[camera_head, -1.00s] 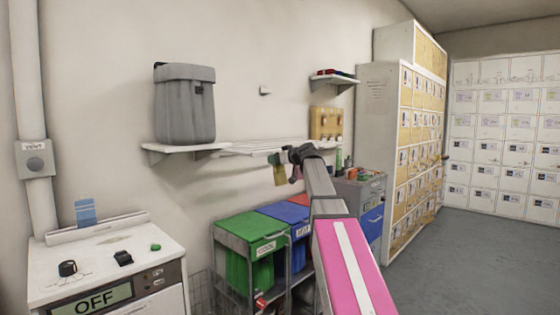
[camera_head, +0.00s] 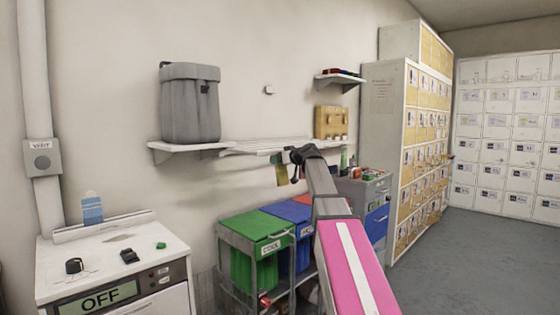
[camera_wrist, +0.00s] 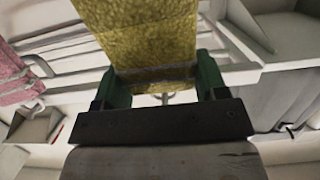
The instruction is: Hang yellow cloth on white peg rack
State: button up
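The yellow cloth (camera_wrist: 152,42) fills the gap between the two green fingertips of my gripper (camera_wrist: 158,82) in the wrist view, its side edges meeting both fingers. In the head view the cloth (camera_head: 282,174) hangs just left of my gripper (camera_head: 292,160), at the front of the wall rack. The white rack (camera_head: 262,148) runs along the wall, and its bars (camera_wrist: 72,52) pass behind the cloth in the wrist view. Whether the cloth rests on a peg or bar is hidden.
A pink cloth (camera_wrist: 18,82) hangs on the rack at left in the wrist view. A grey container (camera_head: 190,105) stands on the shelf left of the rack. Green (camera_head: 257,225) and blue bins stand below. A grey cabinet (camera_head: 362,190) and lockers (camera_head: 400,130) lie to the right.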

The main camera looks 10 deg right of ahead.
jog(key=o, duration=0.4)
jog(key=shift+c, duration=0.2)
jog(key=v, duration=1.1)
jog(key=s+a+f+m+g+h, duration=0.1)
jog(key=s+a+f+g, duration=0.15)
jog(key=f, duration=0.85)
jog(key=s+a+f+m+g+h, duration=0.1)
jog(key=s+f+m+g+h, duration=0.15)
jog(key=f, duration=0.85)
jog(key=s+a+f+g, duration=0.1)
jog(key=s+a+f, duration=0.15)
jog(key=f, duration=0.85)
jog(key=s+f+m+g+h, duration=0.3)
jog(key=s+f+g+h, duration=0.2)
jog(key=s+f, duration=1.7)
notch_tip(320, 180, down, 4)
jog(key=shift+d+f+m+g+h, duration=0.1)
jog(key=shift+d+m+g+h, duration=0.2)
jog(key=shift+g, duration=0.5)
jog(key=shift+a, duration=0.1)
